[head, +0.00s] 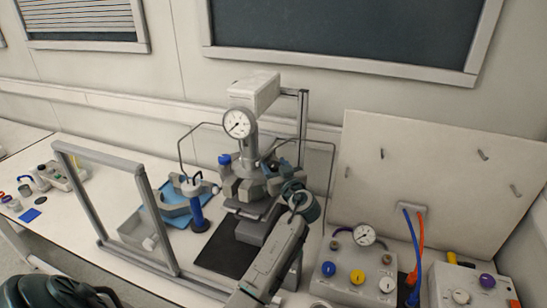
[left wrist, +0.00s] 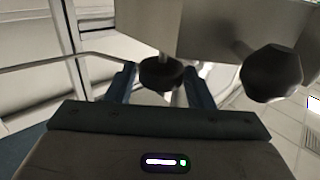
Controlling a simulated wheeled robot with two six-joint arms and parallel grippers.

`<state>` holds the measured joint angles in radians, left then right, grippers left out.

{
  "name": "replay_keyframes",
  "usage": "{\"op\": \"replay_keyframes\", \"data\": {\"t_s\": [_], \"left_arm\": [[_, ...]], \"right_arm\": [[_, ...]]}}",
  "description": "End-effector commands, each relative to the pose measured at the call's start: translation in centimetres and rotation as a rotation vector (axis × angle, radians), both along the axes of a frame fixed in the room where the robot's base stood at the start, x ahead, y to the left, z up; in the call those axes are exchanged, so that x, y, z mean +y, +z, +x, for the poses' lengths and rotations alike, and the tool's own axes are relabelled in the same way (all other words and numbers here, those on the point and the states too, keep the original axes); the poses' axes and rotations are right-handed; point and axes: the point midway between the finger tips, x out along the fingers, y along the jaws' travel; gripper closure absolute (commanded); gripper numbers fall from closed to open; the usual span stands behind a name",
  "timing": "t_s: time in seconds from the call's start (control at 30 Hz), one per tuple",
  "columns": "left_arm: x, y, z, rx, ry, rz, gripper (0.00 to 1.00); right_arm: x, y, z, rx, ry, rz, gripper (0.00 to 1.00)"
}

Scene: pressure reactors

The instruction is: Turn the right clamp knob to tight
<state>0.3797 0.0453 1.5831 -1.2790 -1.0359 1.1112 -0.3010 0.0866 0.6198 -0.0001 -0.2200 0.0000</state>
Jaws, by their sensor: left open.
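The pressure reactor stands mid-table in the head view, with a round gauge (head: 238,123) on top and a grey clamp ring (head: 245,188) around its head. My left gripper (head: 276,168) is at the right side of the clamp ring, and its wrist hides part of that side. In the left wrist view my left gripper (left wrist: 160,88) is open, with one finger on each side of a dark clamp knob (left wrist: 160,73). Narrow gaps show beside the knob, so it is not gripped. A second dark knob (left wrist: 272,73) is to the right, outside the fingers. My right gripper is not in view.
A grey framed shield (head: 150,215) stands left of the reactor. A blue-handled tool (head: 197,205) stands beside the reactor. A control box (head: 355,280) with coloured knobs and a gauge is at the right. Thin bent tubes (head: 333,165) flank the reactor.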

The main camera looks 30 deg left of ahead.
Motion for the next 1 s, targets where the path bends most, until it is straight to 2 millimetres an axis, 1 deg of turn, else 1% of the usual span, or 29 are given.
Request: {"op": "replay_keyframes", "data": {"t_s": [0.03,0.17,0.43,0.5,0.6,0.87,1.0], "left_arm": [[0.4,0.3,0.3,0.002,0.0,0.001,0.53],[1.0,0.0,0.6,0.001,-0.001,-0.001,0.53],[1.1,-0.1,0.7,0.0,-0.001,-0.001,0.53],[1.1,-0.1,0.7,0.001,-0.001,-0.001,0.66],[1.1,-0.1,0.7,0.001,-0.001,-0.001,0.83],[1.1,-0.2,0.6,0.0,-0.021,0.0,0.83],[1.1,-0.3,0.6,0.0,-0.073,0.0,0.83]], "right_arm": [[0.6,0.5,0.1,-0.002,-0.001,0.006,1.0],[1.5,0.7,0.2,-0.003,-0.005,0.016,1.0],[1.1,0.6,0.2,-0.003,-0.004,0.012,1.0],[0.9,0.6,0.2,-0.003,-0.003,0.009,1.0],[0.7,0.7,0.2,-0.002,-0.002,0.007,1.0],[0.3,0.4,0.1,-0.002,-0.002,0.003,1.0],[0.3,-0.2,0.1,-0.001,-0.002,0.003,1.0]]}}
